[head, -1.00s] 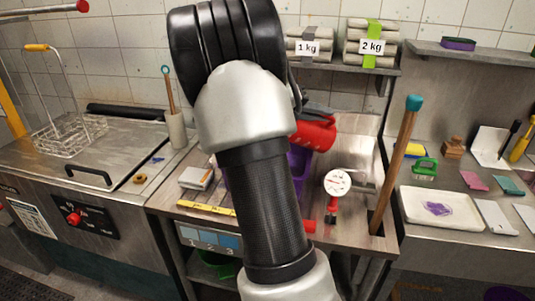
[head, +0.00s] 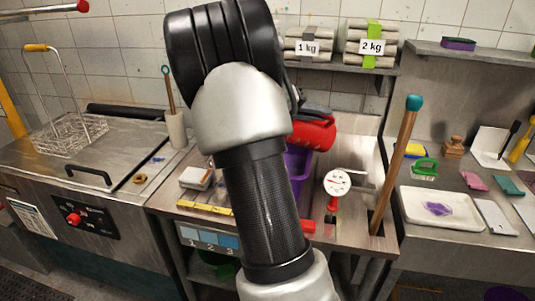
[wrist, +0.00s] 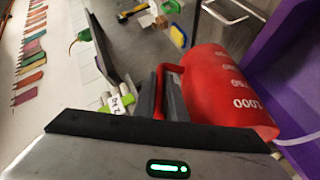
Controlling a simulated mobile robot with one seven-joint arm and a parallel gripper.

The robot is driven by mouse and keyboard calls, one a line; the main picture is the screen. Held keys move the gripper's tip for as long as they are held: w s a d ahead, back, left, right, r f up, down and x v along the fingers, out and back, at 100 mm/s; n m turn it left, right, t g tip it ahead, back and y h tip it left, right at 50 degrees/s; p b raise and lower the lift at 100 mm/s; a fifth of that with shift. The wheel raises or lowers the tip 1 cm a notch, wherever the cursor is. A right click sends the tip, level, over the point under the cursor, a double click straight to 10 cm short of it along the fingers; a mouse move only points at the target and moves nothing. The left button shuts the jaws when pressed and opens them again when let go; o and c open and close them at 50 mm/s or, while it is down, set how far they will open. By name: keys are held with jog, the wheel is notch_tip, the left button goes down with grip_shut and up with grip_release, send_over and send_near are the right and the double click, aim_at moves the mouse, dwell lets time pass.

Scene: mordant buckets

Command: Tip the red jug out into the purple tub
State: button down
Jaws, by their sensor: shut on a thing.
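The red jug (head: 314,134) lies tipped on its side in the air, above the purple tub (head: 297,165). My gripper (wrist: 160,95) is shut on the jug's handle. In the wrist view the jug (wrist: 222,88) shows its white volume marks, and the purple tub (wrist: 292,70) is to its right. In the head view my arm hides most of the tub and most of my gripper. The inside of the jug and any pouring liquid are not visible.
A round white dial (head: 337,182) stands right of the tub, and a wooden pole with a teal top (head: 397,160) leans beyond it. A shelf of weighted rolls (head: 370,45) is above. A wire basket (head: 72,134) sits on the left counter.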

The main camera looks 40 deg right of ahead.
jog(key=shift+w+a+r+h, duration=0.15)
jog(key=shift+w+a+h, duration=0.2)
jog(key=shift+h, duration=0.25)
dwell(2.2)
jog(key=shift+w+a+g+h+p, duration=0.2)
jog(key=shift+w+a+h, duration=0.2)
jog(key=shift+a, duration=0.25)
jog(key=shift+w+a+g+h+p, duration=0.1)
jog(key=shift+w+a+g+h, duration=0.1)
jog(key=shift+w+a+h, duration=0.3)
dwell(2.4)
jog(key=shift+w+a+n+b, duration=0.1)
jog(key=shift+a+n+b, duration=0.4)
jog(key=shift+b, duration=0.4)
dwell(0.7)
